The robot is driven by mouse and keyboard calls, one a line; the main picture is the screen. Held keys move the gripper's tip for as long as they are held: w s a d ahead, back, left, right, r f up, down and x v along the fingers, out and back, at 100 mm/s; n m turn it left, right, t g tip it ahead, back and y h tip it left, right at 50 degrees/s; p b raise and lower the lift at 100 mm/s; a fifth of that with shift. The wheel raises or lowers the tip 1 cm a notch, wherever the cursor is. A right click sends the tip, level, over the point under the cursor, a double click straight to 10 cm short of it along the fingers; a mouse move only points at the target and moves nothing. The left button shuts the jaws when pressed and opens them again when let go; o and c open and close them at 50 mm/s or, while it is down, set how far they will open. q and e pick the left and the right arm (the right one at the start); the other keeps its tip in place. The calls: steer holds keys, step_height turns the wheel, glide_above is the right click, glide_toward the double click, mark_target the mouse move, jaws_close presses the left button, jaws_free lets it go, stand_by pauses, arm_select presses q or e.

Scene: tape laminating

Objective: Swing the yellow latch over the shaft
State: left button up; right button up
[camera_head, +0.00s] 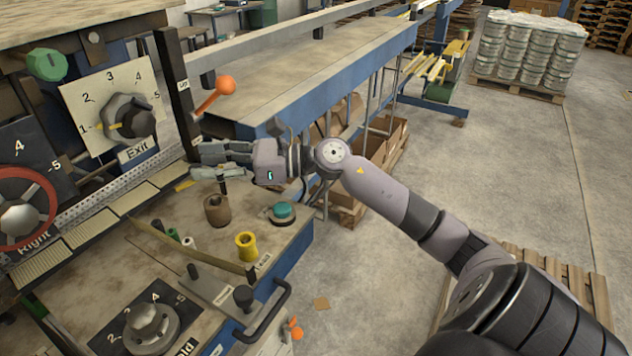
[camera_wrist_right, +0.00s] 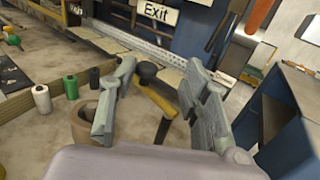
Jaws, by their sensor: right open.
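The yellow latch (camera_wrist_right: 157,101) shows in the right wrist view as a short yellow bar running from beside a black knob (camera_wrist_right: 148,71). In the head view only a small yellow piece of the latch (camera_head: 185,184) shows beside my gripper. A dark upright shaft (camera_wrist_right: 164,128) stands at the near end of the latch, close to it; I cannot tell whether they touch. My right gripper (camera_head: 203,160) is open above this corner of the machine table. In the wrist view its fingers (camera_wrist_right: 160,85) stand on either side of the latch. My left gripper is not in view.
A brown roll (camera_head: 217,210) stands just below the right gripper. A teal button (camera_head: 283,211) and a yellow spool (camera_head: 247,246) are nearby. An orange-handled lever (camera_head: 220,88) rises behind the gripper. The Exit dial (camera_head: 130,117) is on the panel at left.

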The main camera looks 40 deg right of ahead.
steer(key=b+v, duration=0.6)
steer(key=v, duration=0.7)
steer(key=w+d+f+m+t+h+p, duration=0.1)
steer(key=w+d+f+m+t+h, duration=0.1)
steer(key=f+m, duration=0.5)
steer(key=w+d+f+m+t+h+p, duration=0.1)
steer(key=w+d+f+m+t+h, duration=0.1)
steer(key=d+f+m+h, duration=0.2)
steer(key=w+d+f+m+t+h+p, duration=0.1)
steer(key=d+f+m+t+h, duration=0.1)
steer(key=d+f+m, duration=0.6)
steer(key=shift+w+d+f+m+h, duration=0.35)
steer(key=shift+f+m+h, duration=0.55)
steer(key=shift+f+m, duration=1.1)
steer(key=shift+a+f+n, duration=0.1)
steer(key=shift+f+n, duration=0.1)
steer(key=shift+n, duration=0.2)
steer(key=shift+c, duration=0.4)
